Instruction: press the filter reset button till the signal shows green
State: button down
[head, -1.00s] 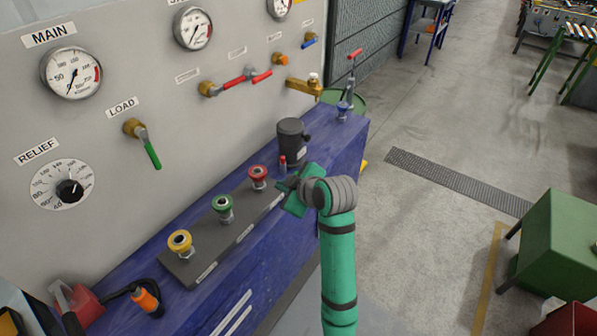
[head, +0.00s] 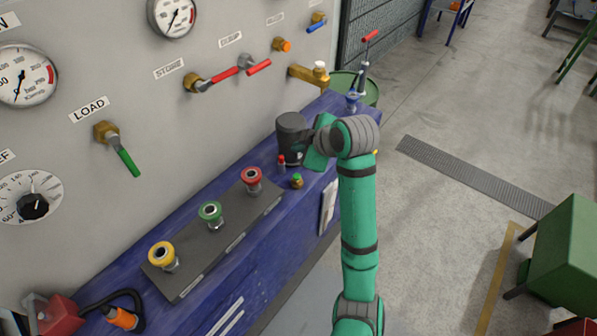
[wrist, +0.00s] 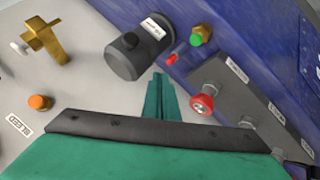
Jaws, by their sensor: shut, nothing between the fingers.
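A black filter canister (head: 291,138) stands on the blue bench against the panel; it also shows in the wrist view (wrist: 136,54). Beside it is a small red-topped post (head: 281,161), also in the wrist view (wrist: 171,59). Just right of that, a green cap on a brass base (head: 297,181) shows green; the wrist view shows it too (wrist: 195,40). I cannot tell for certain which of these is the reset button and which the signal. My gripper (wrist: 161,88) is shut and empty, its fingertips apart from both small parts. In the head view my wrist hides the fingertips.
A grey plate holds a red (head: 252,176), a green (head: 210,211) and a yellow button (head: 162,254) on the blue bench (head: 262,258). Red-handled valves (head: 212,78) and a brass tap (head: 306,75) stick out from the panel behind.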

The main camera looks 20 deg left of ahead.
jog(key=shift+w, duration=0.1)
jog(key=shift+f, duration=4.45)
jog(key=shift+f, duration=0.2)
jog(key=shift+f, duration=0.2)
jog(key=shift+f, duration=0.5)
jog(key=shift+r, duration=0.95)
jog(key=shift+r, duration=0.15)
jog(key=shift+r, duration=2.35)
